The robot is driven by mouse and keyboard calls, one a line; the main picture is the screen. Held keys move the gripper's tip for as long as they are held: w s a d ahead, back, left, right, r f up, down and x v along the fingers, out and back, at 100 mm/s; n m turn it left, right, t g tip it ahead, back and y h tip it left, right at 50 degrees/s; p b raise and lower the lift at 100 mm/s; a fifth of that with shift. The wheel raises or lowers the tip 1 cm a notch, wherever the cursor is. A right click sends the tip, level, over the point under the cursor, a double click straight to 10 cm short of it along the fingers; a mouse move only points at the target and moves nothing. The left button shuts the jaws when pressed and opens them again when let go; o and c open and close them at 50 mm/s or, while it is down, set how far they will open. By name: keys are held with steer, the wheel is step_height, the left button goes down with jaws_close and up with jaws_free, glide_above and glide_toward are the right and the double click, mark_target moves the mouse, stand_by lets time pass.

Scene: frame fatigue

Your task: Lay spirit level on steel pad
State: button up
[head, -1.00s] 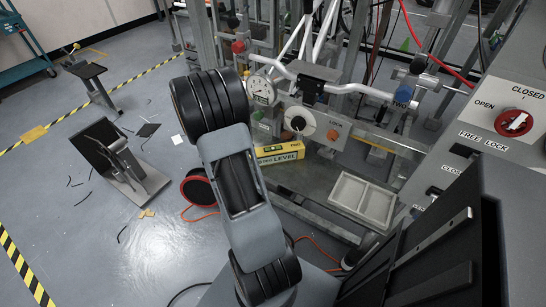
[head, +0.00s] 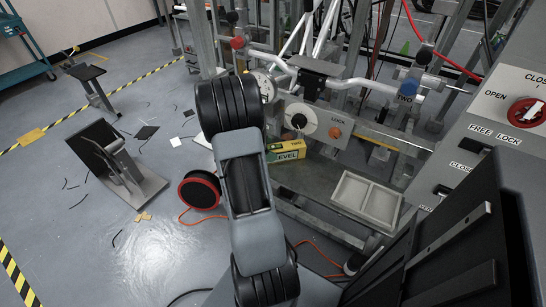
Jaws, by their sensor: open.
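The yellow spirit level (head: 287,150), marked "LEVEL", lies on the grey metal shelf (head: 318,178) of the test rig. My arm hides its left end. My gripper is not visible; the black upper joint of my arm stands in front of the rig, left of the level. A dark flat plate (head: 316,67) sits higher on the rig near the white bar. I cannot tell which surface is the steel pad.
A pale divided tray (head: 367,198) lies right of the level. A control panel (head: 495,125) with a red knob stands at right. A red-rimmed reel (head: 200,190) and an orange cable lie on the floor.

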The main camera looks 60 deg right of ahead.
steer(key=shift+s+d+f, duration=0.3)
steer(key=shift+f, duration=0.05)
steer(key=shift+c, duration=0.3)
steer(key=c, duration=1.2)
